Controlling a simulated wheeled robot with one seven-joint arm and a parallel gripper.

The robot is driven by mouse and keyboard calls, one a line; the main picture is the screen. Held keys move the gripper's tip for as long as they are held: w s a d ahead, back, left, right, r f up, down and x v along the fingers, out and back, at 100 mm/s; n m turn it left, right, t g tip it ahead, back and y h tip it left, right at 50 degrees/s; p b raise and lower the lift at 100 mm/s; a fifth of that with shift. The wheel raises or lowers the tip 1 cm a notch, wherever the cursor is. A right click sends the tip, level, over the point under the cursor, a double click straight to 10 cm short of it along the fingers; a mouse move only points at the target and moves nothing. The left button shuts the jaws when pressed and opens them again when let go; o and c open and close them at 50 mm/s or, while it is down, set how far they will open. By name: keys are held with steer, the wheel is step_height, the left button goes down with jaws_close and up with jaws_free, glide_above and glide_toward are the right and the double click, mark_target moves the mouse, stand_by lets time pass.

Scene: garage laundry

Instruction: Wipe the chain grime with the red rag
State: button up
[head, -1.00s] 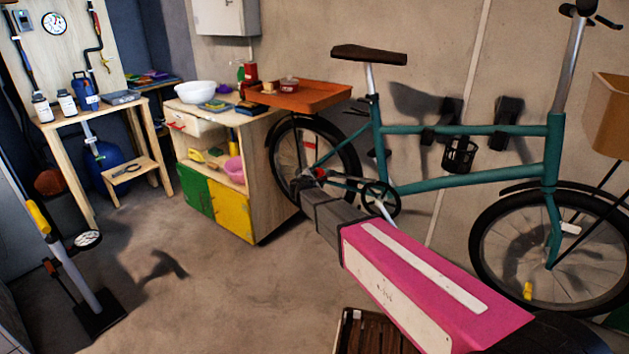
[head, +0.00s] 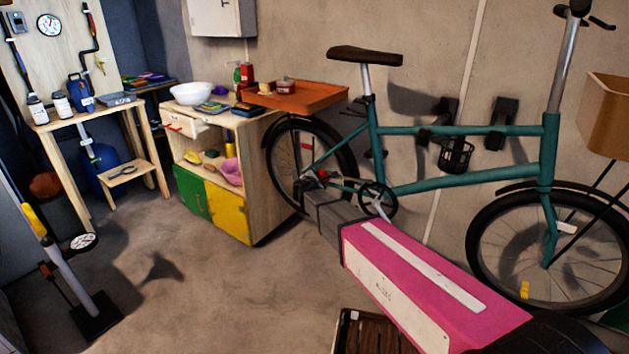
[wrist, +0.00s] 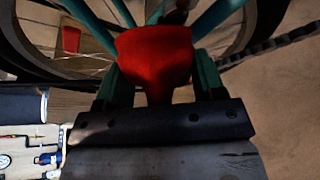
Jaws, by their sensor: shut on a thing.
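My gripper (head: 312,184) is shut on the red rag (wrist: 155,55), which bunches out in front of the jaws in the wrist view. In the head view only a small red patch of the rag (head: 322,174) shows, beside the teal bicycle's (head: 455,180) rear wheel and chain. A dark chain (wrist: 275,42) runs to the right of the rag in the wrist view. I cannot tell whether the rag touches it. The grime cannot be made out; the rag and my arm hide part of the chain area.
A cabinet (head: 258,165) with an orange tray (head: 310,100) on top stands left of the rear wheel (head: 285,190). A wooden crate (head: 345,330) lies on the floor below my arm. The floor (head: 190,290) on the left is mostly open.

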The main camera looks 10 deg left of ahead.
steer(key=shift+s+d+r, duration=0.2)
steer(key=shift+s+d, duration=0.1)
steer(key=shift+d, duration=0.45)
steer(key=shift+w, duration=0.15)
steer(key=shift+w+a+f, duration=0.15)
steer(key=shift+w+a, duration=0.2)
steer(key=shift+a, duration=0.25)
steer(key=shift+w+a+f, duration=0.1)
steer(key=shift+w+a, duration=0.2)
steer(key=shift+a, duration=0.3)
steer(key=shift+w+a+f, duration=0.15)
steer(key=shift+w+a, duration=0.2)
steer(key=shift+a, duration=0.25)
steer(key=s+a, duration=0.2)
steer(key=s, duration=0.3)
steer(key=shift+s, duration=0.4)
steer(key=shift+a, duration=0.1)
steer(key=shift+s+a, duration=0.3)
steer(key=shift+s, duration=0.4)
steer(key=shift+s+a, duration=0.25)
steer(key=shift+s, duration=0.45)
